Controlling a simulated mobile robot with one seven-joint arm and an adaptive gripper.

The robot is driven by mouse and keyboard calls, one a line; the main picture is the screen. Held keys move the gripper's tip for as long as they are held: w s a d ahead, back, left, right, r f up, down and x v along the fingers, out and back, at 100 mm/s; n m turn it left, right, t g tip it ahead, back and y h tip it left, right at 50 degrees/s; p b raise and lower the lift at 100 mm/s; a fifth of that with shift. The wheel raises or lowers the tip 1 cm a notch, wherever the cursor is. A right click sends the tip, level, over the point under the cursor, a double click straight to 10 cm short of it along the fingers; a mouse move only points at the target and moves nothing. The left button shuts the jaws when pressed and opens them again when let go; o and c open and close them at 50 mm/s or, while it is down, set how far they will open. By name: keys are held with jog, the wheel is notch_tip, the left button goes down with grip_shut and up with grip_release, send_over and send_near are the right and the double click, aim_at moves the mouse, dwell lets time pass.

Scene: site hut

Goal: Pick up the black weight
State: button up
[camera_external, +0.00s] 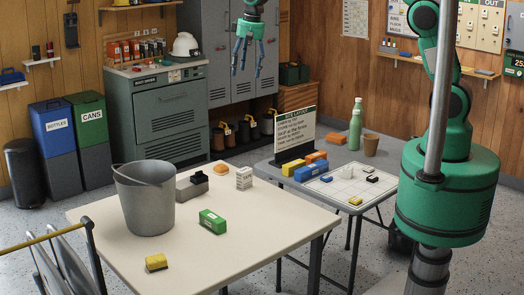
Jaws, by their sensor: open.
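A small black object (200,177) sits at the far side of the cream table, on or against a low grey-brown block (187,189). It may be the black weight, but it is too small to be sure. A small black piece (372,179) also lies on the white gridded board of the grey table. My gripper (245,72) is open and empty, fingers pointing down. It appears high above the tables in the picture, in front of the grey lockers, and is apart from both black objects.
The cream table (105,210) holds a tall grey bucket (148,200), a green box (212,222), a yellow block (156,262), a white box (244,178) and an orange rounded item (221,169). A sign (296,136), green bottle (356,125) and brown cup (371,145) stand on the grey table. The cream table's front right is clear.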

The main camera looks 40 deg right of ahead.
jog(key=w+a+f+p, duration=0.1)
jog(key=w+a+f, duration=0.5)
jog(key=a+f, duration=0.5)
jog(key=g+p, duration=0.1)
jog(key=g, duration=0.1)
send_over(199, 172)
notch_tip(199, 172, down, 14)
jog(key=shift+w+d+f+h, duration=0.1)
jog(key=shift+w+d+h, duration=0.05)
jog(key=shift+w+h, duration=0.2)
jog(key=shift+f, duration=4.3)
jog(key=shift+f, duration=0.15)
jog(key=shift+f, duration=2.45)
